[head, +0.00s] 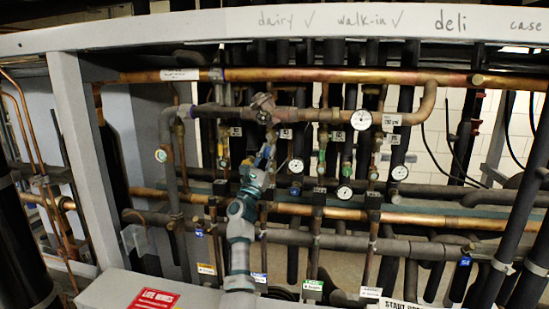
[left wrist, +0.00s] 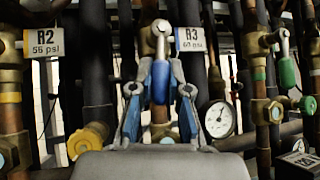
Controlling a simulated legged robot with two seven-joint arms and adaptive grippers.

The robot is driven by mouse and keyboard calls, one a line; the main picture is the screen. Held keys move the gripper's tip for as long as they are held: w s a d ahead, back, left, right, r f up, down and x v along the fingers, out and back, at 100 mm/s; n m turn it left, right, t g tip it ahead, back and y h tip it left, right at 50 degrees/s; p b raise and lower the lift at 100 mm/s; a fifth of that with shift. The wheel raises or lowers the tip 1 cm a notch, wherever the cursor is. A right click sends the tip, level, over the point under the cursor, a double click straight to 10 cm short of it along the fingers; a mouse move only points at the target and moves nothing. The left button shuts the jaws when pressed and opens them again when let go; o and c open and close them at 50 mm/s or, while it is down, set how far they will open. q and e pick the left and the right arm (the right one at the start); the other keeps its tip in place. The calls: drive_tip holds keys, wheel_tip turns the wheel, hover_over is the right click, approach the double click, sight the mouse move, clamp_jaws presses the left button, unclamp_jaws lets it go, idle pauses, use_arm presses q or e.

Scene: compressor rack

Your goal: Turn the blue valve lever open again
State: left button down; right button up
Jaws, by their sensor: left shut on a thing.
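My left gripper (head: 264,158) reaches up from below into the pipe rack in the head view. In the left wrist view its two blue-tipped fingers are closed on either side of the blue valve lever (left wrist: 160,82). The lever runs down from a silver fitting (left wrist: 161,30), between the tags R2 (left wrist: 44,42) and R3 (left wrist: 190,39). The fingers cover part of the lever's sides. In the head view the gripper mostly hides the lever. My right gripper is not in view.
A green-handled valve (left wrist: 288,72) and a gauge (left wrist: 219,119) are to the right in the wrist view. A yellow knob (left wrist: 88,139) is close at lower left. Copper pipes (head: 330,76) cross the rack, and a pale beam (head: 200,34) spans the top. Room between pipes is tight.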

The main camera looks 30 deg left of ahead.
sight(267, 146)
use_arm(q)
drive_tip(key=shift+f, duration=0.1)
idle(0.3)
drive_tip(key=c, duration=1.1)
unclamp_jaws()
drive_tip(key=shift+y, duration=0.3)
wheel_tip(267, 146, up, 8)
drive_tip(key=shift+w+a+r, duration=0.1)
drive_tip(key=shift+a+r, duration=0.05)
drive_tip(key=shift+r, duration=0.8)
drive_tip(key=shift+c, duration=0.3)
